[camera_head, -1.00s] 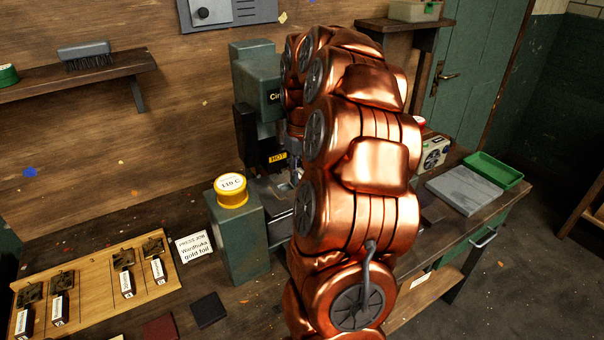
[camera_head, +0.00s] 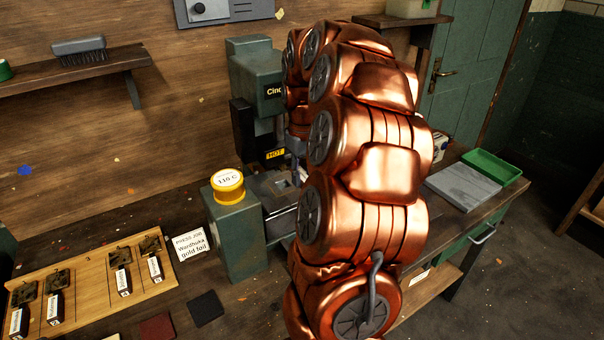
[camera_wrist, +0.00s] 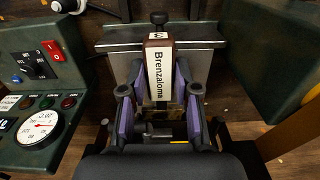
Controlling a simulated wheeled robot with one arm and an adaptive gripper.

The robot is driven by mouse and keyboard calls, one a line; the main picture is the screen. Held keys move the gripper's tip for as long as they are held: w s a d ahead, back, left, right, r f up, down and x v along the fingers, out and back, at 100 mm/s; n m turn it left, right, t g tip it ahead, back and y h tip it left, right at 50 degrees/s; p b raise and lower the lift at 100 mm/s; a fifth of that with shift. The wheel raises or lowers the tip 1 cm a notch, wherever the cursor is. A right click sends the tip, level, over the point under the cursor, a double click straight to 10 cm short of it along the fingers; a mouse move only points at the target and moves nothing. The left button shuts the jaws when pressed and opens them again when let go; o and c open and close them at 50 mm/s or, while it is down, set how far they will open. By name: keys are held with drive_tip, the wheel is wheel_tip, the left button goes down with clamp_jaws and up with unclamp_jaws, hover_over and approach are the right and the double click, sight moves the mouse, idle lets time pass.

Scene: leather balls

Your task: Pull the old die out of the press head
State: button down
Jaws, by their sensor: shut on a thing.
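The old die's holder, with a white label reading "Brenzaloma" (camera_wrist: 160,68), is upright in the picture in the wrist view. My gripper (camera_wrist: 159,82) is shut on it, a purple-sided finger on each side. The green press (camera_head: 257,85), with a yellow HOT label, stands left of my arm in the head view. Its head and the die are largely hidden there by my copper arm. I cannot tell whether the die is still seated in the head. A grey plate (camera_wrist: 205,62) lies behind the label in the wrist view.
A control panel with a round gauge (camera_wrist: 41,128) is at left in the wrist view. A wooden rack (camera_head: 88,283) holds several labelled dies. A green tray (camera_head: 492,167) is at right.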

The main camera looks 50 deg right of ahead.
drive_tip(key=shift+s+a+b, duration=0.25)
drive_tip(key=shift+s+b, duration=0.2)
drive_tip(key=shift+s, duration=0.35)
drive_tip(key=shift+s+a+b, duration=0.25)
drive_tip(key=shift+s+b, duration=0.2)
drive_tip(key=shift+s, duration=0.3)
drive_tip(key=shift+s+a+b, duration=0.15)
drive_tip(key=shift+s+b, duration=0.15)
drive_tip(key=shift+s, duration=0.2)
drive_tip(key=shift+s+a+b, duration=0.15)
drive_tip(key=shift+s+b, duration=0.15)
drive_tip(key=shift+s, duration=0.2)
drive_tip(key=shift+s+a+b, duration=0.2)
drive_tip(key=shift+s+b, duration=0.15)
drive_tip(key=shift+s, duration=0.2)
drive_tip(key=shift+s+a+b, duration=0.15)
drive_tip(key=shift+s+b, duration=0.15)
drive_tip(key=shift+s, duration=0.25)
drive_tip(key=shift+s+a+b, duration=0.25)
drive_tip(key=shift+s+b, duration=0.15)
drive_tip(key=shift+s, duration=0.35)
drive_tip(key=shift+s+a+b, duration=0.2)
drive_tip(key=shift+s+b, duration=0.2)
drive_tip(key=shift+s, duration=0.3)
drive_tip(key=shift+s+a+b, duration=0.25)
drive_tip(key=shift+s+b, duration=0.15)
drive_tip(key=shift+s, duration=0.35)
